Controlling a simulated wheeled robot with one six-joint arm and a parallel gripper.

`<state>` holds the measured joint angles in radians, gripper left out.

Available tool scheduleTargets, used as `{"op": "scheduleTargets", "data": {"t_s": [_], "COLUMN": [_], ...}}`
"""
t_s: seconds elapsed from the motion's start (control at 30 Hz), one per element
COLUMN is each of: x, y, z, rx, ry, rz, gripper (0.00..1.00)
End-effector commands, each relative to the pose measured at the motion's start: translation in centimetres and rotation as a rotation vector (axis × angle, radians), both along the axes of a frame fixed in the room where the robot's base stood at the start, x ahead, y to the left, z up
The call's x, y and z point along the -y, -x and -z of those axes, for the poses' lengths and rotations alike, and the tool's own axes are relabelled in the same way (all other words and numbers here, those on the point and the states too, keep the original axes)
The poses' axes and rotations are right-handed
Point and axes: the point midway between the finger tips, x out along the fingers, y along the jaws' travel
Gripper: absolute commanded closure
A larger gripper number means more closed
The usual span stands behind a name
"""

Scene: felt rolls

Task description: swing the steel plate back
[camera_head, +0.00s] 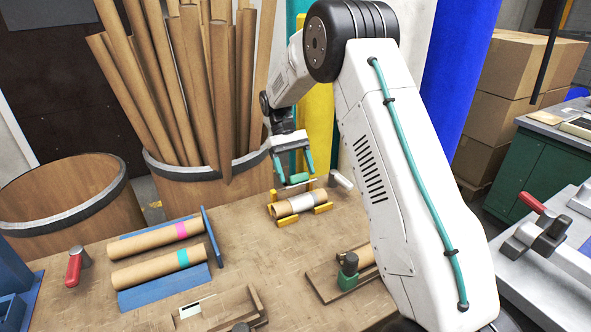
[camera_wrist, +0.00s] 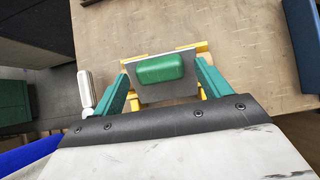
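The steel plate (camera_wrist: 155,94) is a flat grey sheet with a green block (camera_wrist: 160,68) on it in the wrist view. It lies between yellow brackets (camera_wrist: 203,47). In the head view the yellow cradle (camera_head: 322,209) holds a brown roll (camera_head: 284,209) with a pale grey middle; the plate is hard to make out there. My gripper (camera_head: 296,177) has its teal fingers spread and points down just above the cradle. In the wrist view its fingers stand on either side of the green block, with gaps showing. Nothing is held.
A white cylindrical handle (camera_head: 341,179) sticks out beside the cradle. Two banded rolls (camera_head: 150,240) lie on a blue rack at left. A wooden fixture with a green-based clamp (camera_head: 348,272) stands in front. A barrel of tall tubes (camera_head: 205,180) stands behind the bench.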

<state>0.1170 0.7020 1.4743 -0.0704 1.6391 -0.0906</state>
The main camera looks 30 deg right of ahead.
Motion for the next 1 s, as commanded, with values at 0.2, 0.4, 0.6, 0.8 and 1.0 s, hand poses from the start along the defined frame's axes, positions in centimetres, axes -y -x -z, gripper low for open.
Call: {"op": "scheduleTargets", "data": {"t_s": [0.2, 0.4, 0.6, 0.8, 1.0], "x": [0.1, 0.1, -0.4, -1.0, -1.6], "y": [0.0, 0.0, 3.0, 7.6, 12.1], "z": [-0.3, -2.7, -3.9, -4.4, -4.7], "rx": [-0.001, 0.002, 0.000, 0.000, 0.000], "ry": [-0.001, 0.000, 0.000, -0.001, 0.000], "rz": [0.002, 0.001, 0.000, 0.001, 0.000], "gripper": [0.24, 0.24, 0.24, 0.24, 0.24]}}
